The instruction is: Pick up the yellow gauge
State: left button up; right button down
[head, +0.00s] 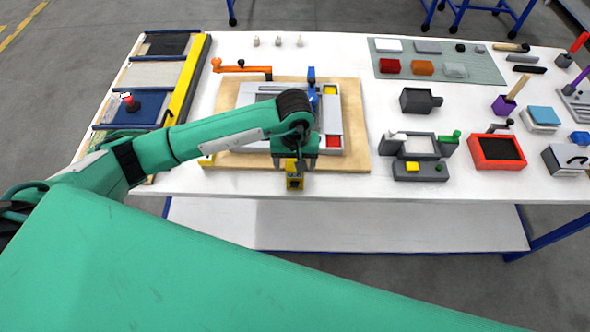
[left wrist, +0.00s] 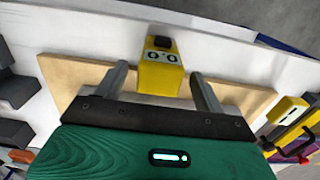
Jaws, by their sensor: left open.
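The yellow gauge (head: 294,183) is a small yellow block with a dark top part. It sits by the front edge of the wooden board (head: 225,158) in the head view. In the left wrist view the yellow gauge (left wrist: 160,74) shows two small dark round marks and a black knob, and lies between and beyond my fingers. My left gripper (head: 294,160) is open, just behind the gauge in the head view. In the left wrist view its two fingers (left wrist: 160,90) stand apart on either side of the gauge, with gaps visible. My right gripper is not in view.
The wooden board carries a grey fixture (head: 335,120) with red and yellow squares. To the left is a rack with a yellow rail (head: 188,80). To the right are a grey box with a yellow button (head: 420,172) and a red tray (head: 497,165). The table's front strip is mostly clear.

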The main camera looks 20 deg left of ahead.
pick_arm(q)
jog(key=shift+f+p, duration=0.4)
jog(key=shift+f, duration=0.95)
jog(key=c, duration=1.3)
jog(key=shift+r, duration=0.1)
